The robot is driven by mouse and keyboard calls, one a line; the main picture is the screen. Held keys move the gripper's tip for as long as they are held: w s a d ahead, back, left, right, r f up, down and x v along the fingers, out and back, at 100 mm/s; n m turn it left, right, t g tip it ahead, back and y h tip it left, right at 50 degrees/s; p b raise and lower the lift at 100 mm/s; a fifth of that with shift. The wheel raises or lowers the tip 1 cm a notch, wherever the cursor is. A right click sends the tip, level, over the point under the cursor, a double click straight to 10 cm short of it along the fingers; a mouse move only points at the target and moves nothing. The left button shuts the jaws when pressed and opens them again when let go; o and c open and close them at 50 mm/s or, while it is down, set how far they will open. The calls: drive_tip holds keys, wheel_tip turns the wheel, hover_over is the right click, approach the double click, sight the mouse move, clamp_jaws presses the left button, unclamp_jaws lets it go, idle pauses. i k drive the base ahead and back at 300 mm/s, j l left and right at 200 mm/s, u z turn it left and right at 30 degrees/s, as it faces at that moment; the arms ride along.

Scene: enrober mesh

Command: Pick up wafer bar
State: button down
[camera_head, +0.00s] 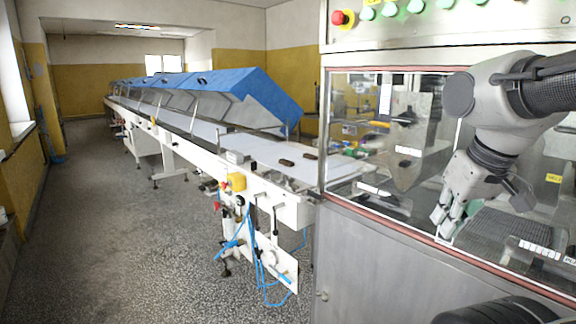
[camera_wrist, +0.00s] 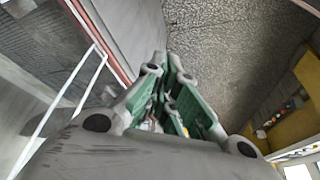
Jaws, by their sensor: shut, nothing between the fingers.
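Two small dark brown bars lie apart on the white conveyor belt in the head view: a left bar (camera_head: 286,162) and a right bar (camera_head: 310,156). They look like the wafer bars, but they are too small to tell in detail. My gripper (camera_head: 442,222) hangs at the right, well to the right of both bars, in front of the machine's glass and pointing down. In the wrist view my gripper (camera_wrist: 168,62) shows its green-padded fingers close together, with nothing held between them. No bar is visible in the wrist view.
The white conveyor belt (camera_head: 262,149) runs back to the left under raised blue covers (camera_head: 255,92). A steel machine cabinet (camera_head: 375,265) with glass panels stands close at the right, its frame between my gripper and the bars. The speckled floor (camera_head: 130,240) at the left is clear.

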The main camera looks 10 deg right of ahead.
sight(286, 162)
drive_tip(key=k, duration=0.7)
drive_tip(key=k+z, duration=0.2)
drive_tip(key=z, duration=0.25)
drive_tip(key=k+z, duration=0.15)
drive_tip(key=z, duration=0.3)
drive_tip(key=k+l+z, duration=0.15)
drive_tip(key=z, duration=0.3)
drive_tip(key=i+j+z, duration=0.2)
drive_tip(key=j, duration=0.35)
drive_tip(key=j+z, duration=0.25)
drive_tip(key=j, duration=0.25)
drive_tip(key=i+j+z, duration=0.2)
drive_tip(key=j, duration=0.4)
drive_tip(key=i+j, duration=0.1)
drive_tip(key=j, duration=2.1)
drive_tip(key=i+j, duration=0.15)
drive_tip(key=j, duration=2.05)
drive_tip(key=i+j, duration=0.15)
drive_tip(key=j, duration=0.95)
